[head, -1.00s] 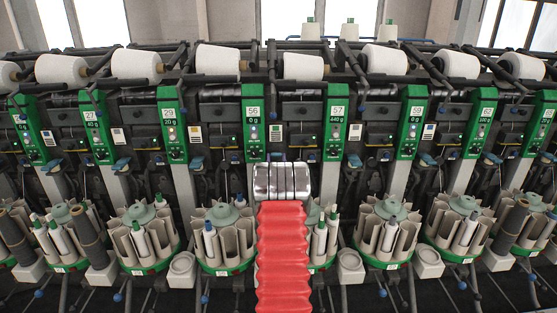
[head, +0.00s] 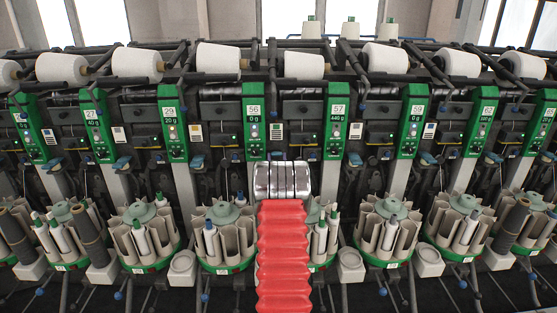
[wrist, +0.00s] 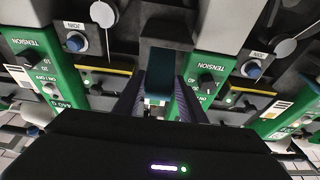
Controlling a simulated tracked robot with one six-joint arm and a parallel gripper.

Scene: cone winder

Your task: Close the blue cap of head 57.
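The green panel of head 57 (head: 336,122) stands right of the centre in the head view. A blue cap (head: 355,160) shows just right of and below this panel; I cannot tell which head it belongs to. My arm covers the area between panels 56 and 57 and hides my gripper there. In the wrist view, which is upside down, my gripper (wrist: 158,103) has its two dark fingers apart. A teal-blue part (wrist: 158,82) shows between them, possibly a cap; contact cannot be told. A 440 g panel (wrist: 45,75) stands at left in that view.
The head 56 panel (head: 254,122) is left of my arm and the head 59 panel (head: 412,122) is farther right. White yarn cones (head: 303,66) lie above. Bobbin magazines (head: 390,232) stand below. A grey round knob (wrist: 104,14) is near in the wrist view.

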